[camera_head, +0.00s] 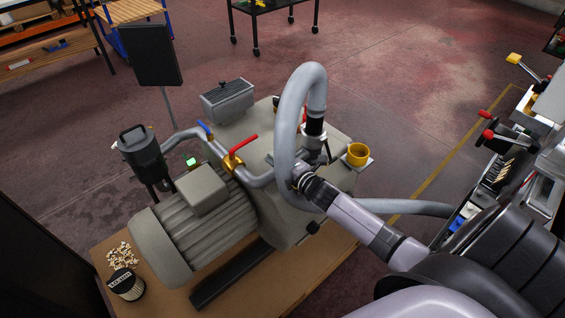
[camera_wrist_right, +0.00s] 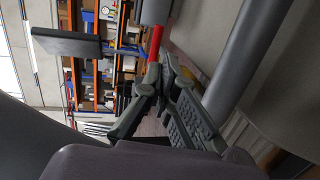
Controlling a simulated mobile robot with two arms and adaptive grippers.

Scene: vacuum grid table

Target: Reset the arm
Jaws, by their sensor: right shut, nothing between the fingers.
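My right arm comes in from the lower right of the head view. Its gripper (camera_head: 316,150) is beside the looping grey hose (camera_head: 283,130), above the grey pump machine (camera_head: 285,205), and the hose partly hides it. In the right wrist view the gripper (camera_wrist_right: 160,72) shows its dark fingers shut with nothing between them. A red lever (camera_wrist_right: 156,42) shows just beyond the fingertips there. In the head view the red-handled valve (camera_head: 240,146) is left of the gripper, apart from it. My left gripper is not in view.
A yellow cup (camera_head: 358,154) stands on a small plate right of the gripper. A blue lever (camera_head: 205,129) and a dark filter canister (camera_head: 142,150) are at the left. A can (camera_head: 126,284) with spilled pale bits sits on the wooden table (camera_head: 330,262). Open floor lies behind.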

